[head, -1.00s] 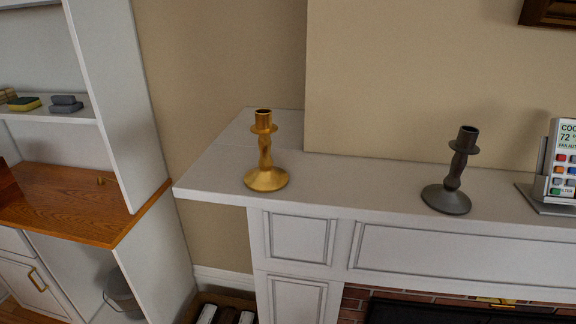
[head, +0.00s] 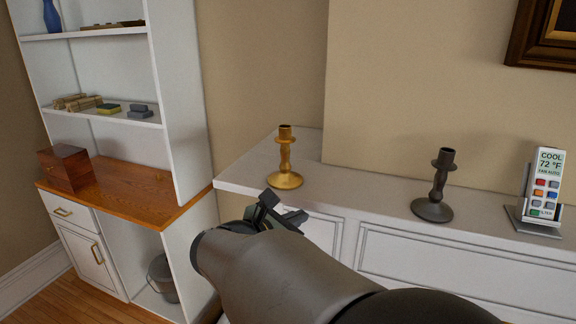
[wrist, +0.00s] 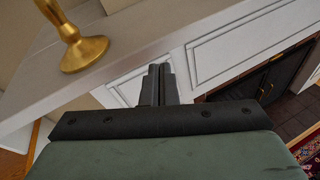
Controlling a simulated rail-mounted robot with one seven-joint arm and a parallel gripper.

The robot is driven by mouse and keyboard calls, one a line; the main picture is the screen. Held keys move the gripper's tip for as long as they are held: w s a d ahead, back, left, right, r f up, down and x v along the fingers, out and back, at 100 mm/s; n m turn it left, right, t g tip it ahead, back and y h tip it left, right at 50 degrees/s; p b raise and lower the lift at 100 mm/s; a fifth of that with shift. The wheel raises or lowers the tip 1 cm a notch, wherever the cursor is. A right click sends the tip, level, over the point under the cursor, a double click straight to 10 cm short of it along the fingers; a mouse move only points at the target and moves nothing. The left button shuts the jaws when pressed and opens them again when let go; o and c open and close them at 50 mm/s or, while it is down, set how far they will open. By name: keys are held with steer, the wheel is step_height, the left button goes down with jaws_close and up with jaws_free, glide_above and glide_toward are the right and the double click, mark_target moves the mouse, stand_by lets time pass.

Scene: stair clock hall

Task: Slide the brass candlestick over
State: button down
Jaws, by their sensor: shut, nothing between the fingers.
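The brass candlestick (head: 285,160) stands upright on the left part of the white mantel shelf (head: 330,192). In the wrist view the candlestick (wrist: 80,47) shows at the upper left, its top cut off by the frame edge. My gripper (head: 277,204) is shut and empty, in front of the shelf's front edge and just below the candlestick's base in the head view. In the wrist view the closed fingers (wrist: 158,82) lie to the right of the candlestick, apart from it.
A dark candlestick (head: 435,188) stands further right on the shelf. Right of it is a thermostat remote (head: 541,183) in a stand. The shelf between the two candlesticks is clear. A white shelving unit (head: 180,95) stands to the left, with a wooden box (head: 65,166) on its counter.

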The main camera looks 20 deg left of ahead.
steer(key=s+a+r+n+t+y, duration=0.25)
steer(key=a+r+n+t, duration=0.2)
steer(key=a, duration=0.55)
steer(key=p, duration=0.3)
glide_toward(283, 164)
steer(key=shift+g, duration=0.35)
steer(key=x, duration=0.7)
steer(key=shift+r, duration=0.3)
